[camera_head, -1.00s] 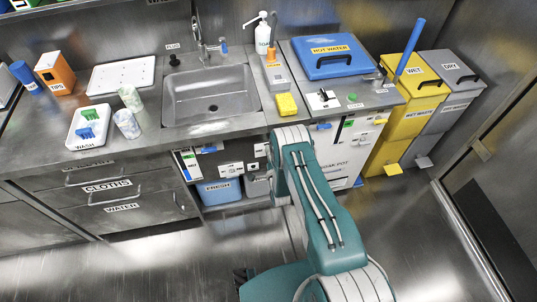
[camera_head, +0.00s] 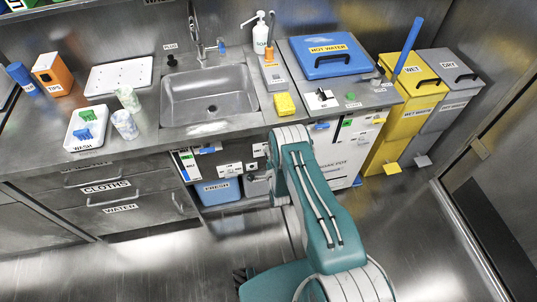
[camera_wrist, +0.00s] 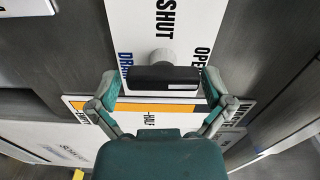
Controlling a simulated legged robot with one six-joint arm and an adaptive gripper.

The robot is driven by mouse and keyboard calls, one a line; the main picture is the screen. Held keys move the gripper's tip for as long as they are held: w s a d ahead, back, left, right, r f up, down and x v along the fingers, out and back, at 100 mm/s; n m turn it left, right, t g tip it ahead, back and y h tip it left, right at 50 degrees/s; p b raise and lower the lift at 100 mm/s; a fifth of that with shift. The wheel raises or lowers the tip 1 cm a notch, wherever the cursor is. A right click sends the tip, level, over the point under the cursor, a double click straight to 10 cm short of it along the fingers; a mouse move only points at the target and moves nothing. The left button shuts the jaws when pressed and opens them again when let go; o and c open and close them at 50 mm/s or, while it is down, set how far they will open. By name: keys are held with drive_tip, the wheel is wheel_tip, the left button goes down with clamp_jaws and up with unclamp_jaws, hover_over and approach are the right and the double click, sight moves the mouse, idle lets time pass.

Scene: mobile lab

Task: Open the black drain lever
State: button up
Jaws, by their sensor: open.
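The black drain lever (camera_wrist: 163,77) is a short dark bar on a round grey hub, lying crosswise in the wrist view. It sits on a white panel (camera_wrist: 140,30) lettered SHUT, OPEN and DRAIN, the last partly covered. My gripper (camera_wrist: 160,84) is open, with one finger beyond each end of the lever. The fingertips are close to its ends; I cannot tell whether they touch. In the head view my arm (camera_head: 318,200) reaches down to the cabinet front below the counter, and my gripper is mostly hidden there.
A label lettered HALF (camera_wrist: 150,118) lies below the lever in the wrist view. A blue FRESH bin (camera_head: 218,191) stands on the open shelf left of my arm. Yellow (camera_head: 405,105) and grey bins stand at right. The floor at lower left is clear.

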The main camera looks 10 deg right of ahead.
drive_tip(key=s, duration=1.2)
drive_tip(key=shift+f, duration=0.1)
